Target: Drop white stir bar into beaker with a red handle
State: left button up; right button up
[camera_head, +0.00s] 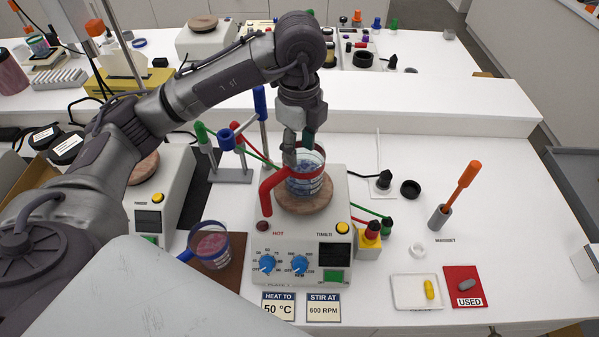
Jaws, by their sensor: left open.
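The beaker with a red handle (266,193) stands on the round top of the front hotplate and holds blue contents. My left gripper (296,158) comes down from above, open, with its fingertips at the beaker's mouth; I cannot tell how far inside they are. I cannot make out a white stir bar; the gripper and beaker wall hide part of the beaker's inside. A yellow bar (430,289) lies on a small white tray (403,302). A grey bar (466,284) lies on a red mat marked USED (470,300). My right gripper is not in view.
A blue-handled beaker (212,246) stands left of the hotplate (290,238). A clamp stand (235,175) is behind left. The table's right side has free room.

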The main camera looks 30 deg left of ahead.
pick_arm(q)
notch_tip(320, 180, up, 12)
dwell(0.6)
dwell(0.5)
